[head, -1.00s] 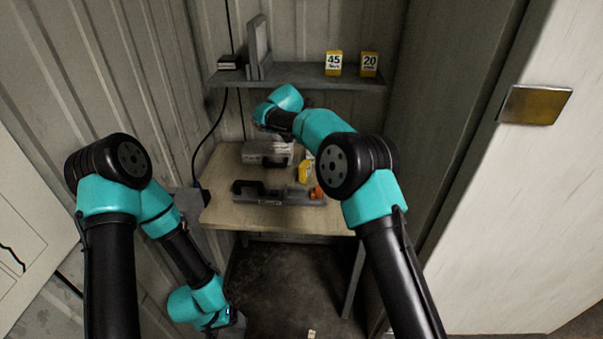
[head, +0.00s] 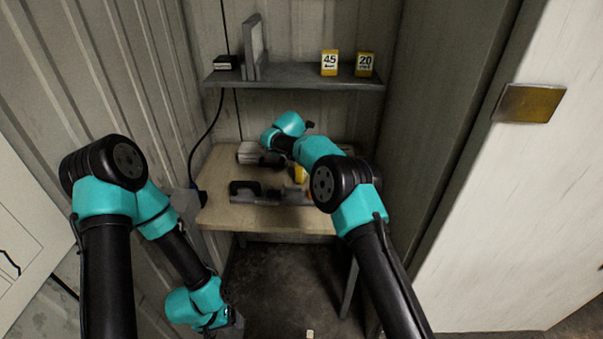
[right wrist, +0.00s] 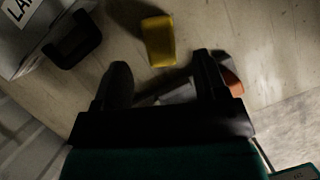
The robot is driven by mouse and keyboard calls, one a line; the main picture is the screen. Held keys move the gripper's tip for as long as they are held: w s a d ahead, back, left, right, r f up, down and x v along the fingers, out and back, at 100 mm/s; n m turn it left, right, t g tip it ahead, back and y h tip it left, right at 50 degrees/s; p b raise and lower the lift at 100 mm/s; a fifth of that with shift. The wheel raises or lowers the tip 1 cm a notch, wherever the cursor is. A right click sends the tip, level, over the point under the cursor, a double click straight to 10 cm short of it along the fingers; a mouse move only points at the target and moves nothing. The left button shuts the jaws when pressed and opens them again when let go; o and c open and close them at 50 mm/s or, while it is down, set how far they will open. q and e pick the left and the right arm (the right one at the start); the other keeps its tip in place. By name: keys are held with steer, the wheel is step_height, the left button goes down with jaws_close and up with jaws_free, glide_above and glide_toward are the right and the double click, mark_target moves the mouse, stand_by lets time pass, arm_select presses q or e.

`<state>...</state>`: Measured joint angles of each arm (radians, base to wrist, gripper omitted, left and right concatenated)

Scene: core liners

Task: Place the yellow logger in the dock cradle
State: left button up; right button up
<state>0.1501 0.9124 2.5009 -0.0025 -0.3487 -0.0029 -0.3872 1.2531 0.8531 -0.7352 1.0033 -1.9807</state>
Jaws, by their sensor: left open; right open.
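A yellow block, which looks like the logger (head: 299,174), lies on the table, partly hidden by my right arm. In the right wrist view the yellow logger (right wrist: 158,40) lies just beyond the fingertips, roughly between them and not held. My right gripper (right wrist: 163,70) is open and empty above the table; in the head view my arm hides it. A long grey piece with a black handle (head: 245,187) lies along the table's front; I cannot tell whether it is the dock cradle. My left gripper (head: 230,324) is open, low beside the table, away from the logger.
A grey case (head: 249,152) sits at the table's back; its labelled side (right wrist: 24,30) shows in the wrist view. An orange part (right wrist: 231,80) lies beside the right finger. A shelf (head: 300,81) above holds yellow boxes marked 45 (head: 329,62) and 20 (head: 365,63). The table's front left is clear.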

steer(key=shift+w+d+f, duration=0.1)
steer(key=shift+w+f, duration=0.15)
steer(key=shift+f, duration=0.35)
steer(key=shift+f, duration=0.1)
steer(key=shift+x, duration=2.5)
steer(key=shift+s, duration=0.1)
steer(key=shift+c, duration=0.2)
steer(key=c, duration=1)
step_height(320, 180, up, 10)
